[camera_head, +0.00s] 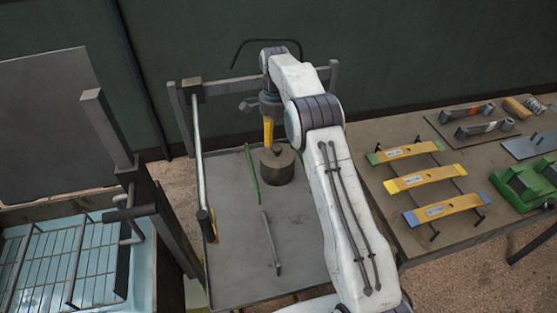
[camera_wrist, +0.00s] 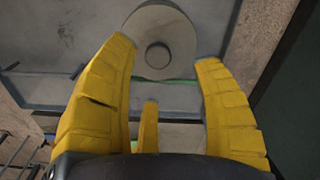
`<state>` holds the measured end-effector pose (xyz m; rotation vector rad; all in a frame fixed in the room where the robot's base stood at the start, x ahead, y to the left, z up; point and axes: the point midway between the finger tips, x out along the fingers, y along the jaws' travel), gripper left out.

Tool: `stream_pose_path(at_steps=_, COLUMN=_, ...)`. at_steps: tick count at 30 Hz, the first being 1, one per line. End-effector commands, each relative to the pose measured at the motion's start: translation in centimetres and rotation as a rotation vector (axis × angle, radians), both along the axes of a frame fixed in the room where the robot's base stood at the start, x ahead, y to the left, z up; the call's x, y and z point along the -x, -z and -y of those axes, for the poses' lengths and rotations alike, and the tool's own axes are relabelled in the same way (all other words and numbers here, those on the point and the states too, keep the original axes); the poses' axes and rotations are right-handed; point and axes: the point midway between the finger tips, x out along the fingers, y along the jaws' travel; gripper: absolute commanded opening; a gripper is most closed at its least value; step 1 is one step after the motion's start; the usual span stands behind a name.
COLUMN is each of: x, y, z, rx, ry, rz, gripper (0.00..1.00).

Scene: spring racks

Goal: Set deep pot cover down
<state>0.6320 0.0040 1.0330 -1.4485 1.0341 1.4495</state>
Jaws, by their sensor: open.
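The deep pot (camera_head: 278,171) is a short grey-brown cylinder standing on the grey tray-like table top. In the wrist view its round grey cover (camera_wrist: 160,22) is seen from above, with a small dark round knob (camera_wrist: 158,55) at its middle. The cover appears to lie on top of the pot. My gripper (camera_head: 268,132) is above the pot, with a yellow finger pointing down at it. In the wrist view my gripper (camera_wrist: 168,55) has its yellow fingers spread wide, with nothing between them. The exact gap between fingertips and cover is hard to tell.
A green rod (camera_head: 251,173) and a grey bar (camera_head: 270,242) lie near the pot. Posts with a rail (camera_head: 199,150) stand along the table's left side. A right-hand bench holds several coloured spring strips (camera_head: 424,179) and green blocks (camera_head: 522,187). A wire rack (camera_head: 60,265) is at left.

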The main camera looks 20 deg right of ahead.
Motion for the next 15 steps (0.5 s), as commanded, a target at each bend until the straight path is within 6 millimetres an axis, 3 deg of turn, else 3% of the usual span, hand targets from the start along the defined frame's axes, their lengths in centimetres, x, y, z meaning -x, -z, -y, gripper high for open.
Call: stream_pose_path(at_steps=15, x=0.3, y=4.9, z=0.4, rx=0.0, ry=0.0, rz=-0.003, gripper=0.61)
